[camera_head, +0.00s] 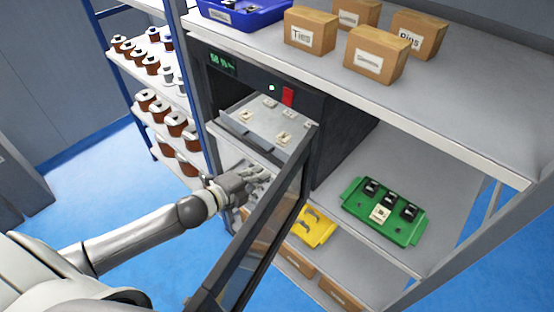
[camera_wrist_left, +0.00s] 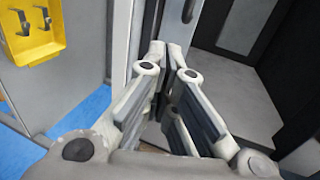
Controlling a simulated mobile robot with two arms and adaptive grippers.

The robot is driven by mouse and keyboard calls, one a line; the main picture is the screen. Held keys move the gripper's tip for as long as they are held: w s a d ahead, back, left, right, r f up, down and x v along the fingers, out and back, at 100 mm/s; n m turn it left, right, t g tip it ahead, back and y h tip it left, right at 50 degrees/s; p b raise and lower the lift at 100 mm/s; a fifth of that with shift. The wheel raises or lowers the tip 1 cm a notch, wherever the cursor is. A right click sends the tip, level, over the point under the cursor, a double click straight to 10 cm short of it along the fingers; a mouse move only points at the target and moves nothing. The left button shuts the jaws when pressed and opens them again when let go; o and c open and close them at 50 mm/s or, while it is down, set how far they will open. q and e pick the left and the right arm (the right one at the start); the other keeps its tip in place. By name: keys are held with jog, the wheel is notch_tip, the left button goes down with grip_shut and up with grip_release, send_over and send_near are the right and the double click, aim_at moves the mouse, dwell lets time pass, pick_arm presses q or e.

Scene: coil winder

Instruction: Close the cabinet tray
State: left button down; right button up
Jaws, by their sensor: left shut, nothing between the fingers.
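The dark cabinet (camera_head: 355,125) has a green display and a red switch on its front. Its grey metal tray (camera_head: 290,128) sticks out of the opening, with several small light parts on it. The cabinet door (camera_head: 270,225), dark-framed with a glass pane, stands open toward me. My left gripper (camera_head: 262,178) is shut and empty, just below and in front of the tray and left of the door. In the left wrist view its fingers (camera_wrist_left: 170,55) point at a grey upright edge; I cannot tell whether they touch it. My right gripper is out of view.
A green tray (camera_head: 355,208) with black parts and a yellow tray (camera_head: 313,228) lie on lower shelves right of the door. Labelled boxes (camera_head: 376,58) and a blue bin (camera_head: 240,14) stand above. Spools (camera_head: 175,122) fill the left rack. Blue floor is clear at left.

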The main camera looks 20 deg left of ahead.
aim_at(283, 154)
pick_arm(q)
jog(key=x, duration=0.2)
jog(key=p+x, duration=0.1)
jog(key=x, duration=0.2)
jog(key=r+p+x, duration=0.1)
jog(key=x, duration=0.1)
jog(key=shift+w+d, duration=0.15)
jog(key=shift+w, duration=0.25)
jog(key=shift+f, duration=0.1)
jog(key=shift+w, duration=0.15)
jog(key=w, duration=0.2)
jog(key=w+d, duration=0.1)
jog(key=shift+w+d+b, duration=0.2)
jog(key=shift+w+b, duration=0.2)
jog(key=shift+r, duration=0.2)
jog(key=shift+a, duration=0.1)
